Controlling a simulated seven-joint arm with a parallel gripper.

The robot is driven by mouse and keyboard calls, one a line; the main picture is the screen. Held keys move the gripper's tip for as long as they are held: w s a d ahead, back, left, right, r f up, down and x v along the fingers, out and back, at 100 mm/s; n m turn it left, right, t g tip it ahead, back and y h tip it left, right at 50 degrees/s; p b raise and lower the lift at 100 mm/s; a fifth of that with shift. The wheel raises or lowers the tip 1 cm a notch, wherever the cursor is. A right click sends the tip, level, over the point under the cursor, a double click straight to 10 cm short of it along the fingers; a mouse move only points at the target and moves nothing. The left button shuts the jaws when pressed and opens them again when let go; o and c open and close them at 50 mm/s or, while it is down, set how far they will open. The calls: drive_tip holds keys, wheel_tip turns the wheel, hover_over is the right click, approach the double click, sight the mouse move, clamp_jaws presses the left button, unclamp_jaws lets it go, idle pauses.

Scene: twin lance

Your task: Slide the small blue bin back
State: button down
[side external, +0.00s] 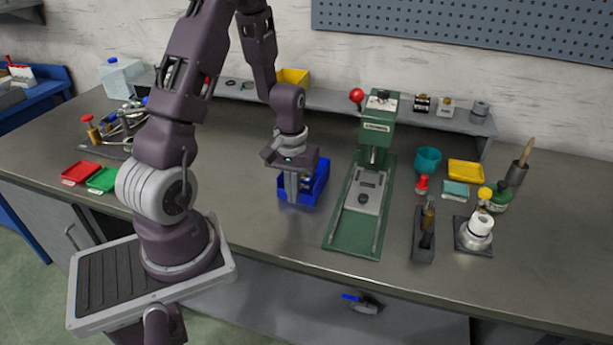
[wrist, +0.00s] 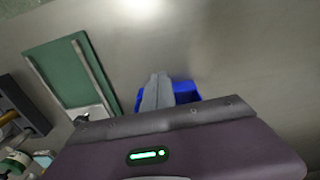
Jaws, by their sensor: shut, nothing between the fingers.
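The small blue bin (side external: 317,188) stands on the grey bench, just left of the green press. Something dark and a bit of yellow show inside it. My gripper (side external: 292,198) is shut and empty, pointing down at the bin's front left side. It hides part of the bin. In the wrist view the closed fingers (wrist: 156,92) overlap the bin (wrist: 185,92), whose blue shows on both sides of them. I cannot tell whether the fingers touch the bin wall.
The green press (side external: 345,232) stands close to the right of the bin. A raised shelf (side external: 335,101) with a yellow bin (side external: 293,77) runs along the back. Red (side external: 81,172) and green trays (side external: 103,179) lie at left. The bench in front of the bin is clear.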

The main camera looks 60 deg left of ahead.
drive_tip(key=shift+f, duration=0.2)
drive_tip(key=shift+f, duration=0.35)
drive_tip(key=shift+f, duration=0.2)
idle(0.4)
drive_tip(key=shift+f, duration=0.45)
drive_tip(key=shift+f, duration=0.15)
drive_tip(key=shift+r, duration=0.25)
idle(0.3)
drive_tip(key=shift+a, duration=0.1)
drive_tip(key=shift+w+a, duration=0.65)
drive_tip(key=shift+w, duration=0.05)
